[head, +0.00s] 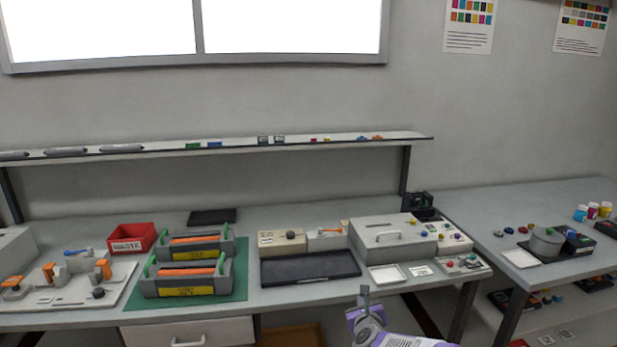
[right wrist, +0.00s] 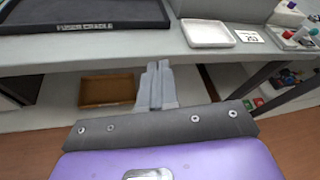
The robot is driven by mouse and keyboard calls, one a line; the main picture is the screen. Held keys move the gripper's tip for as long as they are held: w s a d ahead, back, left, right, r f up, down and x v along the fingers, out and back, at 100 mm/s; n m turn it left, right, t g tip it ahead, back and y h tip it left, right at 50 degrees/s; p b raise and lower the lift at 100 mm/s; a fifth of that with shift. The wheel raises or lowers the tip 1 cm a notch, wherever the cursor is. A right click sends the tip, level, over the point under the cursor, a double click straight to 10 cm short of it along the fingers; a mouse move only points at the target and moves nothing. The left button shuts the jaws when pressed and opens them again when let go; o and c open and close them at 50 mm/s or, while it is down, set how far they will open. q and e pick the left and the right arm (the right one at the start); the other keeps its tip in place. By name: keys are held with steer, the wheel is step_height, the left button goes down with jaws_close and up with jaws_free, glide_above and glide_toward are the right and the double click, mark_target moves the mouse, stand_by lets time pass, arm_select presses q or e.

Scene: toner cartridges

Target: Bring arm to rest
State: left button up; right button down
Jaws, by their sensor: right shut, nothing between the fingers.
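My right gripper (head: 364,296) shows at the bottom centre of the head view, in front of the bench's front edge. In the right wrist view the same gripper (right wrist: 155,72) has its two fingers together with nothing between them. It is apart from the bench (right wrist: 130,48) and its tips point toward the bench front. My left gripper is not in the head view.
The bench holds a black fuser cradle tray (head: 310,267), a white tray (head: 386,275), two grey cartridge units on a green mat (head: 240,289) and a red bin (head: 132,238). A brown box (right wrist: 106,90) lies below the bench. A second table (head: 470,212) stands at right.

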steer(key=s+a+f+n+g+y+p, duration=0.2)
steer(key=s+f+n+g+y+p, duration=0.3)
steer(key=s+f+n, duration=1.2)
steer(key=s+a+f+n+g+p, duration=0.1)
steer(key=s+f+n+g, duration=0.1)
steer(key=s, duration=0.6)
steer(key=s+a+f+n+g+p, duration=0.1)
steer(key=s+f+n+g, duration=0.2)
steer(key=s+n, duration=0.4)
steer(key=s+a+f+n+g+p, duration=0.1)
steer(key=s+f+n+g, duration=0.1)
steer(key=s, duration=0.8)
steer(key=shift+s+a+f+n+g, duration=0.2)
steer(key=shift+s+n+g, duration=0.2)
steer(key=shift+n+g, duration=0.65)
